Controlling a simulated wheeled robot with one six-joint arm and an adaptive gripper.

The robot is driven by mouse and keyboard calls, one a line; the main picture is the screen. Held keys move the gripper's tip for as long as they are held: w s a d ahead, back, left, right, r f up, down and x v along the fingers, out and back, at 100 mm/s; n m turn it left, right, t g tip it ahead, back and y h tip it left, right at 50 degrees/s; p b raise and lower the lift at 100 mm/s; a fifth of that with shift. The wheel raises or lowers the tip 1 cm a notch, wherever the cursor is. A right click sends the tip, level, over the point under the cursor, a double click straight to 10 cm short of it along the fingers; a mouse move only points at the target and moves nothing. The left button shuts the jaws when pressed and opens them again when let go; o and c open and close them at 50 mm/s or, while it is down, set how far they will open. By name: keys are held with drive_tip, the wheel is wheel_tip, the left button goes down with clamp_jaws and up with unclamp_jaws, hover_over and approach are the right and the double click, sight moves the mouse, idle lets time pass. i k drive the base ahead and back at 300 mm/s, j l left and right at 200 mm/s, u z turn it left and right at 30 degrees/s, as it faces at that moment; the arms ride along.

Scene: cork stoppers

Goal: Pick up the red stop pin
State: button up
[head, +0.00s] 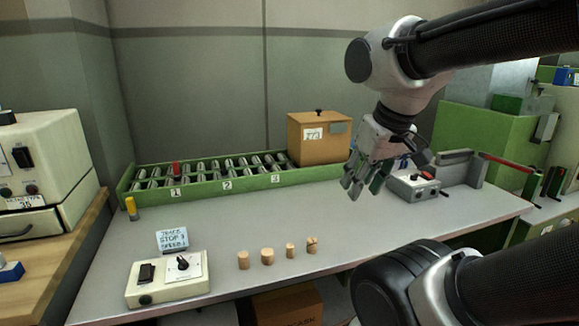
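A small red pin (176,168) stands upright in the roller track (240,181) at the back of the table, near its left end and above the label 1. My gripper (364,187) hangs above the right part of the table, fingers pointing down. Its fingers look spread, with nothing visible between them. The pin's lower part is hidden by the track.
A switch box (167,280), a small sign (172,240) and a yellow piece (131,208) are at left. A control box (412,187) is at right. The table's middle is clear.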

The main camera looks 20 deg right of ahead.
sight(175, 164)
drive_tip(key=j+z, duration=0.95)
drive_tip(key=j, duration=0.4)
drive_tip(key=k+j+z, duration=0.1)
drive_tip(key=j, duration=0.4)
drive_tip(key=j+z, duration=0.1)
drive_tip(key=j, duration=0.45)
drive_tip(key=k+j+z, duration=0.1)
drive_tip(key=j, duration=0.4)
drive_tip(key=l, duration=0.25)
drive_tip(key=i+l+u, duration=0.1)
drive_tip(key=l+u, duration=0.8)
drive_tip(key=u, duration=0.65)
